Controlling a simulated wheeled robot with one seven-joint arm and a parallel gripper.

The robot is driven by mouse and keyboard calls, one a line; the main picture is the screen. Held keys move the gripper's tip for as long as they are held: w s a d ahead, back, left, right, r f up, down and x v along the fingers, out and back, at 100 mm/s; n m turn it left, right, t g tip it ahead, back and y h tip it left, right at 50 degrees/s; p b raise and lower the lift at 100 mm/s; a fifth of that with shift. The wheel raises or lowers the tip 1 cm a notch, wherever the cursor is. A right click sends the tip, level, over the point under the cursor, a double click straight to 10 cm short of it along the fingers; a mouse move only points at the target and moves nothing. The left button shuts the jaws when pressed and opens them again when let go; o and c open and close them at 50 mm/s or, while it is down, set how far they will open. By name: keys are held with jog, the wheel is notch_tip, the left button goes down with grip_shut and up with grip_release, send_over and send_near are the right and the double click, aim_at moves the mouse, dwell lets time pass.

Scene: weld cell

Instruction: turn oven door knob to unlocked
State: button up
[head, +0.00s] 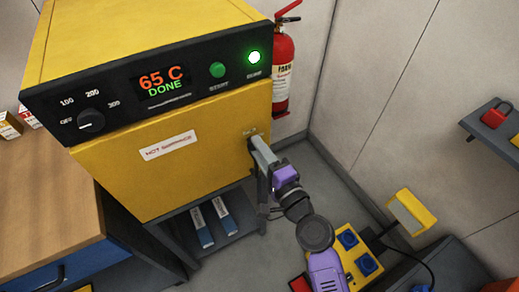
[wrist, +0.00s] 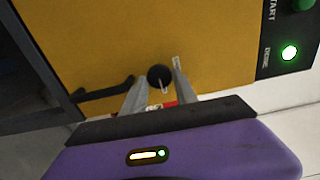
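The yellow oven door (head: 195,165) is closed, with a white label on its face. The door knob (wrist: 159,77) is a small round black knob with a pale pointer line, seen in the wrist view. The line runs nearly up and down in that picture. My gripper (wrist: 162,80) has its two grey fingers apart, one on each side of the knob. I cannot tell whether they touch it. In the head view, my gripper (head: 256,146) is at the door's upper right and mostly hides the knob. Small marks beside the knob are too small to read.
The oven's black panel (head: 160,88) reads 65 C DONE, with a lit lamp (head: 254,57). A dark handle bar (wrist: 105,90) is near the knob. A red extinguisher (head: 283,68) hangs behind the oven. A wooden bench (head: 45,185) stands left.

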jog(key=o, duration=0.3)
jog(key=shift+o, duration=0.2)
jog(key=b+v, duration=0.1)
jog(key=v, duration=0.6)
jog(key=shift+s+d, duration=0.25)
jog(key=shift+s, duration=0.1)
